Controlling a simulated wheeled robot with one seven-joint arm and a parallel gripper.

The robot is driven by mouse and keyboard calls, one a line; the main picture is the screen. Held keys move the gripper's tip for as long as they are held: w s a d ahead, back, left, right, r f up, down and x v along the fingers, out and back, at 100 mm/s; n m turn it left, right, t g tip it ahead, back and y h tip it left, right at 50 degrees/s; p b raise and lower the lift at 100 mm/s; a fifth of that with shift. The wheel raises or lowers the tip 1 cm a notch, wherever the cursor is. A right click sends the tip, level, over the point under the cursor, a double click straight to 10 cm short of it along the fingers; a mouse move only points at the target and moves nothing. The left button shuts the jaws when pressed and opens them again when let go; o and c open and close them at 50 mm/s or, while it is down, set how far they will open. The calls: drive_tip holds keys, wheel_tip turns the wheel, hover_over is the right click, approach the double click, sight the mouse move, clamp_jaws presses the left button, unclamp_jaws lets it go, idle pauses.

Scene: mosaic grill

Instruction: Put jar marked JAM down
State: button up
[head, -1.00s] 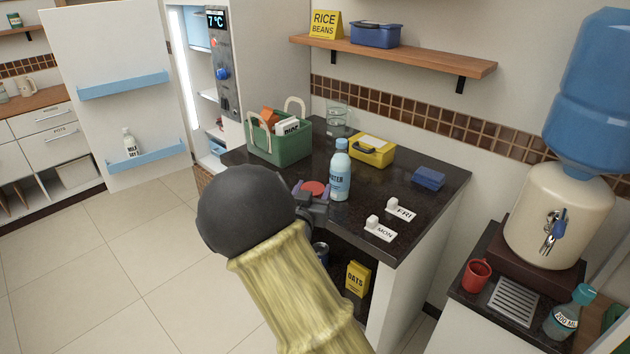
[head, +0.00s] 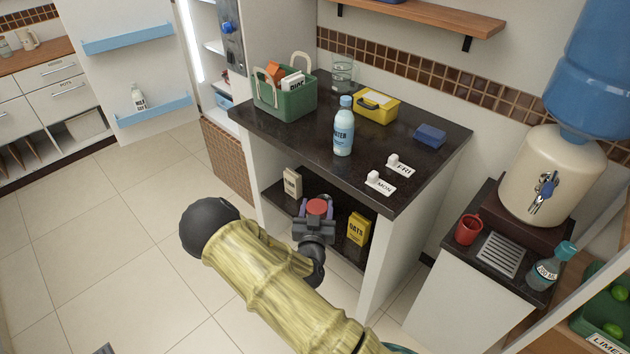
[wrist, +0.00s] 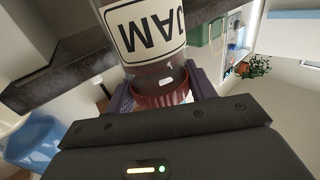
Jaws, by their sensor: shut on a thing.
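The jar marked JAM shows in the wrist view (wrist: 155,40) with its label and red ridged lid. In the head view only its red lid (head: 317,207) shows clearly; the body is hidden. My gripper (head: 315,218) is shut on the jar near its lid. It is in front of the open shelf under the dark counter (head: 300,150), below the counter top's level. I cannot tell whether the jar touches the shelf board (head: 277,192).
A yellow OATS box (head: 358,228) stands on the shelf right of my gripper, and a pale carton (head: 292,182) stands to the left. On the counter are a water bottle (head: 343,130), a green basket (head: 283,103), a yellow box (head: 376,106) and MON (head: 380,184) and FRI (head: 399,165) tags.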

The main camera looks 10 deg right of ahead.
drive_tip(key=s+d+f+n+y+p, duration=0.2)
drive_tip(key=s+f+y, duration=0.3)
drive_tip(key=s+f, duration=0.4)
drive_tip(key=shift+s+d+n+t+p, duration=0.3)
drive_tip(key=shift+s+d+n+p, duration=0.25)
drive_tip(key=shift+p, duration=0.3)
drive_tip(key=shift+w+a, duration=0.15)
